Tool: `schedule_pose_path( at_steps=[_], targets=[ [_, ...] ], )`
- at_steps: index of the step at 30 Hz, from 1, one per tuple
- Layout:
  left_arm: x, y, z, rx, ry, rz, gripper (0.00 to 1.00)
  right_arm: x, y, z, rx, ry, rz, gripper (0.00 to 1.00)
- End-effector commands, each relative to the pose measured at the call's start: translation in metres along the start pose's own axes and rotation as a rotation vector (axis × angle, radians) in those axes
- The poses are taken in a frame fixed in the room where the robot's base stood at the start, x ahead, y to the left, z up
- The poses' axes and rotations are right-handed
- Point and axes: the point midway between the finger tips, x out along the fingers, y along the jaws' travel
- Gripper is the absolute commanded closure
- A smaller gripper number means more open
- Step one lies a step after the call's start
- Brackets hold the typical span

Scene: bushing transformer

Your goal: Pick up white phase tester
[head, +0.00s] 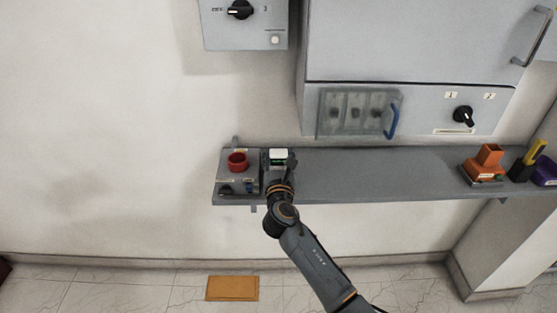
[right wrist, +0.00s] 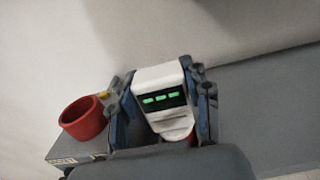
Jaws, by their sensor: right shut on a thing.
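The white phase tester (head: 278,155) is at the left end of the grey shelf, beside a grey box with a red ring. In the right wrist view the white phase tester (right wrist: 160,78) shows a dark display with green segments. My right gripper (head: 279,172) is shut on it, with a finger on each side of its body in the right wrist view (right wrist: 163,105). I cannot tell whether the tester touches the shelf. My left gripper is in neither view.
The grey box (head: 228,172) with its red ring (head: 237,161) stands just left of the tester. The shelf (head: 385,172) is clear across its middle. An orange holder (head: 487,161) and a yellow-handled tool (head: 535,152) stand at its right. A grey cabinet (head: 400,40) hangs above.

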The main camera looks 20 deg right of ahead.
Motion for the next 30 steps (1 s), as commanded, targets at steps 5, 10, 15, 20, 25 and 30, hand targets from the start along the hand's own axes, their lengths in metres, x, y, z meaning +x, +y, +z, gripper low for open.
schedule_pose_path(
  at_steps=[5,10,15,20,25,30],
  targets=[
    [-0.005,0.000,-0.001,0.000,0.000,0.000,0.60,0.000,0.000,0.020,0.001,-0.006,0.002,0.91],
    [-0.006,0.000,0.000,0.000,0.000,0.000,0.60,-0.010,0.001,0.032,-0.001,-0.001,0.002,0.91],
    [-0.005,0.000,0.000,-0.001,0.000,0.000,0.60,-0.049,0.001,0.032,0.001,-0.001,0.003,0.91],
    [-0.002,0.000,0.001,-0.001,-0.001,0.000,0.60,-0.095,0.000,0.031,0.002,0.000,0.003,0.91],
    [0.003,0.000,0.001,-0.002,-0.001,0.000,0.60,-0.139,0.000,0.031,0.000,-0.001,0.002,0.91],
    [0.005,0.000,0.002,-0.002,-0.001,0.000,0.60,-0.166,0.000,0.032,0.000,-0.002,0.002,0.91]
  ],
)
